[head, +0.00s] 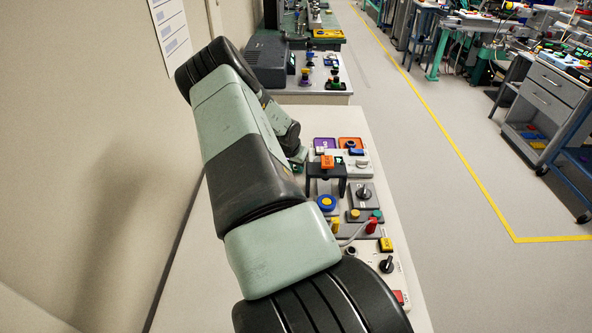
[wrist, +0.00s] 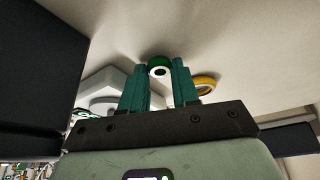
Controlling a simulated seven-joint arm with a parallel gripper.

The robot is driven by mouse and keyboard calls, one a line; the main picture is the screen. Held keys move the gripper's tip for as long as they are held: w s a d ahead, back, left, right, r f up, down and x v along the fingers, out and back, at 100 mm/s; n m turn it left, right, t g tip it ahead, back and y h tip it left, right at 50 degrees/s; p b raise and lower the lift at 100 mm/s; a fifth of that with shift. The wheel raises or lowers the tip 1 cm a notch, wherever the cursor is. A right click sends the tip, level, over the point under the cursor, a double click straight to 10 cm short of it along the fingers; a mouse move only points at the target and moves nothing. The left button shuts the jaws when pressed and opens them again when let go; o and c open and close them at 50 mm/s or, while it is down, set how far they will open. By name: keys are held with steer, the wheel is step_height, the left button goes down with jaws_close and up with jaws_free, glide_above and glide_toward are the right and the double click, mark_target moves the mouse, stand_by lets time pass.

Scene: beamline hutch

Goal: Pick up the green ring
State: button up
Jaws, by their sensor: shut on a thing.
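In the wrist view the green ring (wrist: 160,60) sits between the tips of my gripper's two dark green fingers (wrist: 160,72). My gripper is shut on the ring. Its lower part is hidden behind the fingers, and I cannot tell whether it touches the pale surface beyond. In the head view only a little of my gripper (head: 299,154) shows past my arm, and the ring is hidden there.
A yellow ring (wrist: 204,84) lies just right of my fingers in the wrist view, with a pale box (wrist: 108,86) on their left.

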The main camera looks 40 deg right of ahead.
steer(key=shift+c, duration=0.7)
steer(key=shift+r, duration=0.1)
steer(key=r, duration=0.9)
steer(key=shift+w+a+r, duration=0.15)
steer(key=shift+a+r, duration=0.1)
steer(key=shift+r, duration=0.05)
jaws_close()
steer(key=w+a+r+n+t, duration=0.1)
steer(key=w+a+r+n, duration=0.35)
steer(key=a+r, duration=0.8)
steer(key=s+a+r+n+y, duration=0.1)
steer(key=s+a+r+n, duration=0.2)
steer(key=a, duration=0.6)
steer(key=s+a+r+n+t+y, duration=0.1)
steer(key=s+a+r+n, duration=0.2)
steer(key=a, duration=0.7)
steer(key=s+a+r+n+y, duration=0.2)
steer(key=a+r, duration=0.4)
steer(key=a, duration=0.3)
steer(key=shift+s+a+n+t, duration=0.25)
steer(key=shift+s+n+t, duration=0.25)
steer(key=shift+s, duration=0.3)
